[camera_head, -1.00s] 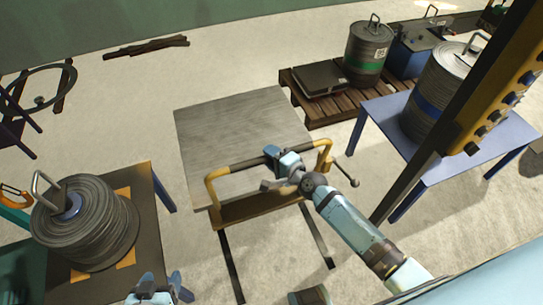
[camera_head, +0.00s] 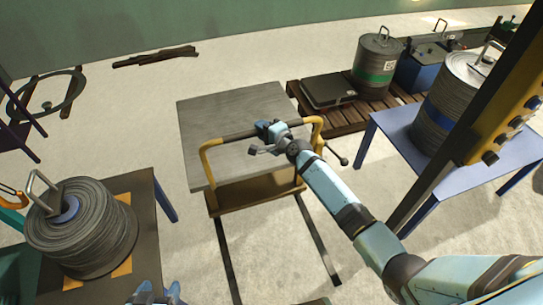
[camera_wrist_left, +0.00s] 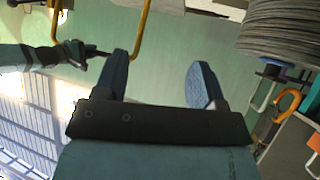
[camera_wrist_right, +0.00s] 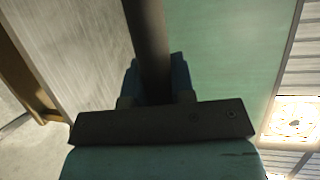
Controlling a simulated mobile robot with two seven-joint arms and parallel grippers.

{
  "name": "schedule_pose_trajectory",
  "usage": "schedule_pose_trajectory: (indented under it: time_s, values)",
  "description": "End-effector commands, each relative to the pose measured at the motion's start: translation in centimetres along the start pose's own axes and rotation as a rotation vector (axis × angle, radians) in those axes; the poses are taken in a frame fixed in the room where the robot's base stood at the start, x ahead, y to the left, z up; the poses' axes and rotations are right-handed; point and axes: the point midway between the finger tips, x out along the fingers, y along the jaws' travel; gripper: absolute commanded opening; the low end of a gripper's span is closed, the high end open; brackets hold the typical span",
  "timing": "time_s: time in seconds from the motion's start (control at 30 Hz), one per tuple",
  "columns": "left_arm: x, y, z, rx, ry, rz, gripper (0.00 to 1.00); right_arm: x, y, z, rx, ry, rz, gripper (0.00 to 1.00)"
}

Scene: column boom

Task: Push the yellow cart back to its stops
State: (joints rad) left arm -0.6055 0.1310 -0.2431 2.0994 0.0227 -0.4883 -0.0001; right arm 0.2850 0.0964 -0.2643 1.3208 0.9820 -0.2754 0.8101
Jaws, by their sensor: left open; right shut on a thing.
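The yellow cart has a flat grey deck (camera_head: 230,112) and a raised yellow handle (camera_head: 207,162) with a dark crossbar (camera_head: 238,135). It stands mid-floor in the head view, at the far end of two dark floor rails (camera_head: 227,262). My right gripper (camera_head: 266,130) is shut on the crossbar; the bar (camera_wrist_right: 148,35) runs between its fingers in the right wrist view. My left gripper (camera_head: 159,290) is open and empty, low in the head view beside the cable-drum table. Its spread fingers show in the left wrist view (camera_wrist_left: 160,72). I cannot make out the stops.
A cable drum (camera_head: 80,228) sits on a dark table at left. A pallet (camera_head: 345,118) with a drum and boxes lies right of the cart. A blue table (camera_head: 395,122) with another drum and a dark-and-yellow column (camera_head: 470,120) stand at right.

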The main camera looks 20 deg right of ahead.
Motion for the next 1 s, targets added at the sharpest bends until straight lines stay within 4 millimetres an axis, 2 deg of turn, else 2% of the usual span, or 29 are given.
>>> schedule_pose_trajectory:
  time_s: [0.03, 0.17, 0.4, 0.63, 1.0]
  values:
    - [0.8, 0.0, 1.1, 0.005, 0.008, 0.001, 0.64, 2.0, -0.1, -0.9, -0.002, 0.003, -0.011, 0.00]
    - [1.5, 0.1, 2.0, 0.022, 0.025, 0.000, 0.64, 5.6, -0.9, -2.3, -0.002, 0.002, -0.012, 0.00]
    - [1.7, 0.9, 1.4, -0.004, 0.088, 0.033, 0.64, 10.3, -2.1, -4.3, -0.001, 0.001, -0.009, 0.00]
    - [1.7, 1.2, 1.0, -0.017, 0.117, 0.048, 0.64, 12.4, -2.9, -5.2, 0.000, 0.000, -0.006, 0.00]
    - [1.6, 1.3, 0.8, -0.020, 0.123, 0.051, 0.64, 12.8, -3.2, -5.3, 0.000, 0.000, -0.006, 0.00]
